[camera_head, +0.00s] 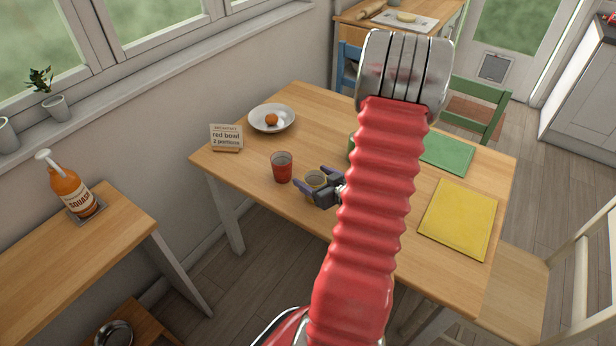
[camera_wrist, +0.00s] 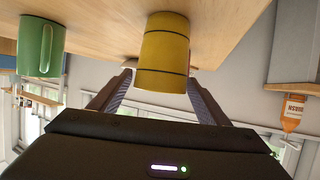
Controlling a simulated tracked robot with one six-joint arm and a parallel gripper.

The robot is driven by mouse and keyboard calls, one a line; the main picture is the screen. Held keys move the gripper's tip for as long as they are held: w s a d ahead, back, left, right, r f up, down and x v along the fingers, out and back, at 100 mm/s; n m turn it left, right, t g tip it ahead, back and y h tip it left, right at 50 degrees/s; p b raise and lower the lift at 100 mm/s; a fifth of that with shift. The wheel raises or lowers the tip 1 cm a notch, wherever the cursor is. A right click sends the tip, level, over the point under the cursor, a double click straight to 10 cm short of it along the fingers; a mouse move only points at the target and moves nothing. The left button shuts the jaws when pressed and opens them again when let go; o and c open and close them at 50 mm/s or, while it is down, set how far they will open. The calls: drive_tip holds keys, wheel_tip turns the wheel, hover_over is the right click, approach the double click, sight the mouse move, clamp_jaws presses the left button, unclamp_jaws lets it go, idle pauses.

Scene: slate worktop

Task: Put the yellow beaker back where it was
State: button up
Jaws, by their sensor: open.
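The yellow beaker (camera_head: 316,178) stands on the wooden table, right of the red beaker (camera_head: 281,167). In the wrist view, where the scene appears upside down, the yellow beaker (camera_wrist: 163,55) is at the centre with dark bands around it. My gripper (camera_head: 316,183) is open, with one finger on each side of the yellow beaker. In the wrist view, gaps show between the fingers of my gripper (camera_wrist: 163,92) and the beaker. My arm hides part of the table in the head view.
A green beaker (camera_wrist: 40,46) stands to one side. Green (camera_head: 446,153) and yellow (camera_head: 458,218) mats lie right of my arm. A plate with an orange item (camera_head: 272,118) and a sign (camera_head: 226,137) are at the far left. Table space in front of the red beaker is clear.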

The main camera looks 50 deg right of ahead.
drive_tip(key=v, duration=0.8)
drive_tip(key=shift+s, duration=0.35)
drive_tip(key=shift+a+r, duration=0.1)
drive_tip(key=shift+r, duration=0.05)
drive_tip(key=w+a+r+n+g+h, duration=0.1)
drive_tip(key=w+r+n+g, duration=0.15)
drive_tip(key=w+r, duration=0.4)
drive_tip(key=w+a+r+m+g, duration=0.15)
drive_tip(key=w+a+r, duration=0.25)
drive_tip(key=a+r, duration=0.45)
drive_tip(key=s+a+r+g+y, duration=0.1)
drive_tip(key=s+a+r, duration=0.1)
drive_tip(key=a, duration=0.7)
drive_tip(key=s+a+r+n+g+y, duration=0.1)
drive_tip(key=s+a, duration=0.3)
drive_tip(key=a, duration=0.6)
drive_tip(key=s+a+r+n+g+y, duration=0.1)
drive_tip(key=s+a+r+y, duration=0.2)
drive_tip(key=a, duration=0.6)
drive_tip(key=shift+s+a, duration=0.25)
drive_tip(key=shift+s, duration=0.35)
